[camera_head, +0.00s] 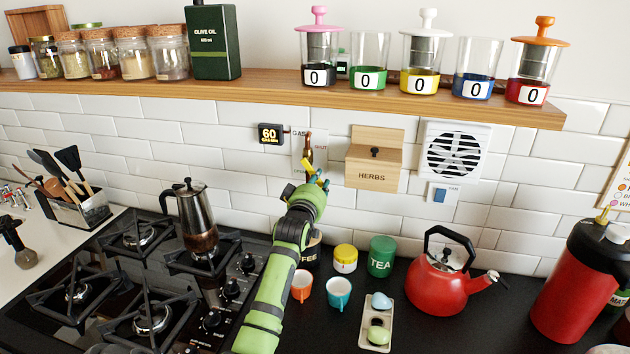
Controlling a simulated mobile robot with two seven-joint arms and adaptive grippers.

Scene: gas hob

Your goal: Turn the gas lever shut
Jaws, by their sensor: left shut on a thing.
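The gas panel (301,143) is a pale plate on the tiled wall, marked GAS and SHUT. A brown and yellow gas lever (308,148) stands roughly upright on it. My left gripper (314,170) reaches up from the front on its green arm and is shut on the lower part of the lever. The gripper hides part of the lever and the plate's lower right. My right gripper is not in view.
A small black display reading 60 (270,134) is left of the panel. A wooden herbs box (374,165) is close on the right. A moka pot (192,215) stands on the hob (75,290). Cups, a tea tin (382,256) and a red kettle (440,280) stand right of my arm. A shelf (250,92) runs above.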

